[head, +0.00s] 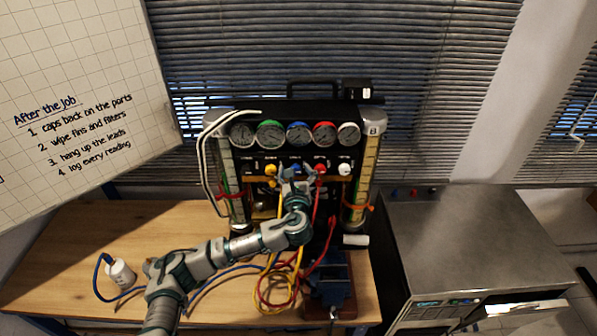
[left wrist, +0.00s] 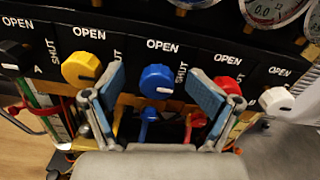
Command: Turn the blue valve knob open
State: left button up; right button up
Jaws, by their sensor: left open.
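The blue valve knob (left wrist: 157,80) sits on the black panel between an OPEN label above it and a SHUT label to its right. A short pale mark shows low on its face, toward the right. My left gripper (left wrist: 155,72) is open, with one finger on each side of the knob and a visible gap on both sides. I cannot tell how far the fingertips are from the panel. In the head view my left gripper (head: 294,182) is in front of the gauge rig (head: 262,148) and largely hides the blue knob. My right gripper is not in view.
A yellow knob (left wrist: 81,70) and a red knob (left wrist: 228,86) flank the blue one, close outside my fingers. A white knob (left wrist: 276,100) is farther right. Red and yellow leads (head: 270,292) hang below the panel. A blue vise (head: 330,285) stands on the wooden bench (head: 75,235).

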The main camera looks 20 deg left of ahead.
pick_arm(q)
jog(key=shift+w+a+f, duration=0.15)
jog(key=shift+w+f, duration=0.2)
jog(key=shift+w, duration=0.15)
jog(key=c, duration=0.8)
jog(key=shift+a, duration=0.15)
jog(key=c, duration=0.4)
jog(key=shift+s+a, duration=0.1)
jog(key=shift+s, duration=0.05)
grip_shut()
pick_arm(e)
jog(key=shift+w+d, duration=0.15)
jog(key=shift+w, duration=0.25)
pick_arm(q)
jog(key=shift+d, duration=0.3)
